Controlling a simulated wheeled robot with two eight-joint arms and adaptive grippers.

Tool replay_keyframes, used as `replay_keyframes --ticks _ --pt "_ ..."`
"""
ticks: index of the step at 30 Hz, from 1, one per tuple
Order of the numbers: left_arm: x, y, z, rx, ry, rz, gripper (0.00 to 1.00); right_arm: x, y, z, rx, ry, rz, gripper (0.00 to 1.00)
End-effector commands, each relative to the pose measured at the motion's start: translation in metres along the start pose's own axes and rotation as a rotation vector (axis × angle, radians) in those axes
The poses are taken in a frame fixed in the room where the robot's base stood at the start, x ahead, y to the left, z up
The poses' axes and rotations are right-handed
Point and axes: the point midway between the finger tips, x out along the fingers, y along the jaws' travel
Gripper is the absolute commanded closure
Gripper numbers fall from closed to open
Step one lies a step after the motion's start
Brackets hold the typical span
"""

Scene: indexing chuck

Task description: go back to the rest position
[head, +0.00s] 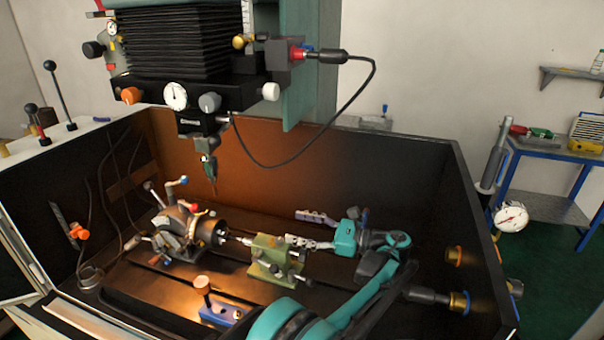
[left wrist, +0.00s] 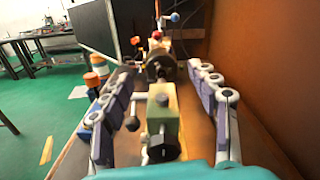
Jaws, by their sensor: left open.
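My left gripper (head: 298,228) is open and empty inside the dark machine enclosure, its two purple-grey fingers spread and pointing left in the head view. In the left wrist view my left gripper (left wrist: 163,72) shows a finger on each side of the green tailstock (left wrist: 163,112), apart from each other. The tailstock also shows in the head view (head: 268,262), just left of and below the fingers; I cannot tell whether they touch it. The indexing chuck (head: 185,232) stands left of the tailstock; it also shows beyond it in the left wrist view (left wrist: 160,68). My right gripper is out of view.
A spindle head (head: 205,130) with a pointed tool hangs above the chuck. A blue block with a copper knob (head: 218,313) lies at the front. Enclosure walls (head: 400,165) surround the bed. A dial gauge (head: 511,217) and blue bench (head: 555,152) stand outside at right.

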Motion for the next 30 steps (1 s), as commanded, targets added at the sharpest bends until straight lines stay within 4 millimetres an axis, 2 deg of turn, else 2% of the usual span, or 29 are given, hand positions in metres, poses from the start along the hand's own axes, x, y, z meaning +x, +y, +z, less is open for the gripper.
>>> replay_keyframes --ticks 2,5,8,12,16,19,22,27,30 --pt "0.012 0.003 0.005 -0.015 0.027 0.002 0.40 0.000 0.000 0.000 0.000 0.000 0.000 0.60" --pt "0.040 0.011 0.013 -0.069 0.109 0.007 0.40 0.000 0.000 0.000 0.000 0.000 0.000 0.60" --pt "0.077 0.032 0.020 -0.166 0.239 0.026 0.40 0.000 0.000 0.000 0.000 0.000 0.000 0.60" --pt "0.117 0.075 0.022 -0.347 0.444 0.084 0.40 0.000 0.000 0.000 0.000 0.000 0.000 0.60" --pt "0.139 0.124 0.018 -0.543 0.627 0.172 0.40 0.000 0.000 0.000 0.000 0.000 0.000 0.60" --pt "0.145 0.164 0.012 -0.711 0.759 0.262 0.40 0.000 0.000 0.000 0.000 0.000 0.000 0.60" --pt "0.143 0.205 0.004 -0.892 0.882 0.372 0.40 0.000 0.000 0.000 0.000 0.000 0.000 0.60" --pt "0.124 0.267 -0.015 -1.226 1.065 0.596 0.40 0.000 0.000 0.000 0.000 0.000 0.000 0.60" --pt "0.109 0.297 -0.027 -1.425 1.151 0.742 0.40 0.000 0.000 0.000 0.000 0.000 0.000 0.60"
